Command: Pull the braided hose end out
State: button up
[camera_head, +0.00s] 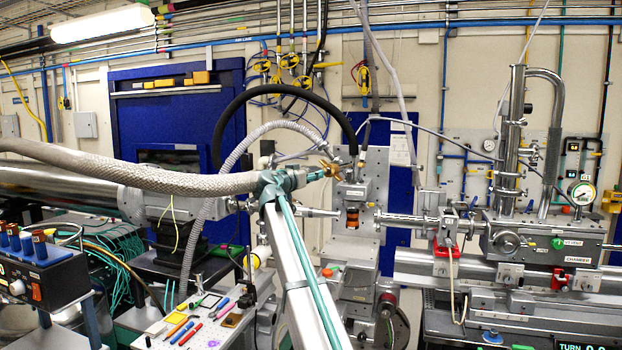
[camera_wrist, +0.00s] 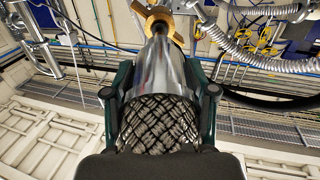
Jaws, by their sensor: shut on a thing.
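The braided hose (camera_head: 150,178) comes in from the left in the head view and ends at my gripper (camera_head: 285,184). In the wrist view, my gripper (camera_wrist: 160,92) is shut on the hose end (camera_wrist: 158,80), a shiny metal collar with woven braid behind it. One dark green finger lies on each side of it. A brass winged fitting (camera_wrist: 160,18) sits just beyond the collar, joined by a short dark neck. The brass fitting also shows in the head view (camera_head: 326,171), right of my gripper and beside the upright metal apparatus. I cannot tell whether the end is still seated.
A grey corrugated hose (camera_head: 226,160) and a thick black hose (camera_head: 262,90) arch close behind my gripper. A tool board (camera_head: 200,330) with pens stands below left. Steel vacuum pipework (camera_head: 550,235) fills the right. Free air lies above the braided hose.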

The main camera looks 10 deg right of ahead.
jog(key=o, duration=0.9)
jog(key=shift+o, duration=0.2)
jog(key=v, duration=1.2)
jog(key=shift+r, duration=0.1)
